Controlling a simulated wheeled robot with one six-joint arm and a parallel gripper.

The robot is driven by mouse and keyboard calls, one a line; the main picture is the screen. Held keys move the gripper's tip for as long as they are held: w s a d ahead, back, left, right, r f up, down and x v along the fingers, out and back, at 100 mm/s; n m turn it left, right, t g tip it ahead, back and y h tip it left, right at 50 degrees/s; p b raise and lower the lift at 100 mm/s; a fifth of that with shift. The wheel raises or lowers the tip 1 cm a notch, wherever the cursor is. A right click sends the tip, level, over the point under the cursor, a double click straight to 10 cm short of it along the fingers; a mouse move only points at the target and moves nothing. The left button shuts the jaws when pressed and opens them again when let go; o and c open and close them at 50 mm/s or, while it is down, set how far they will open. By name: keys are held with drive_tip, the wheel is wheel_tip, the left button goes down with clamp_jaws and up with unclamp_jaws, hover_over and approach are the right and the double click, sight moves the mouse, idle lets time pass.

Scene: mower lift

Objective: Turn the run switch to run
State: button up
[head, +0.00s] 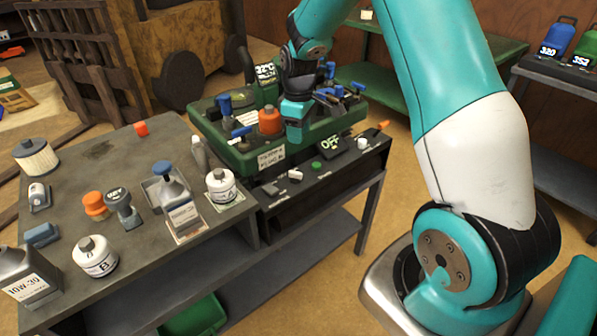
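A dark control panel (325,185) runs along the front of the bench, below the green machine deck (250,160). On it are a white knob (295,174), a green button (316,166), another white knob (361,143) and an orange lever (384,125) at the right end. The labels are too small to read, so I cannot tell which control is the run switch. My gripper (296,134) points down over the deck, behind the panel and right of an orange cap (269,120). Its fingertips are not clear and I see nothing held.
The left grey table (130,160) holds bottles, a filter (36,157) and white canisters (221,186). Green shelving (400,90) is behind.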

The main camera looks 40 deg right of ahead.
sight(298, 173)
wheel_tip(298, 173, down, 14)
drive_tip(key=shift+a+r, duration=0.1)
drive_tip(key=shift+r, duration=0.15)
clamp_jaws()
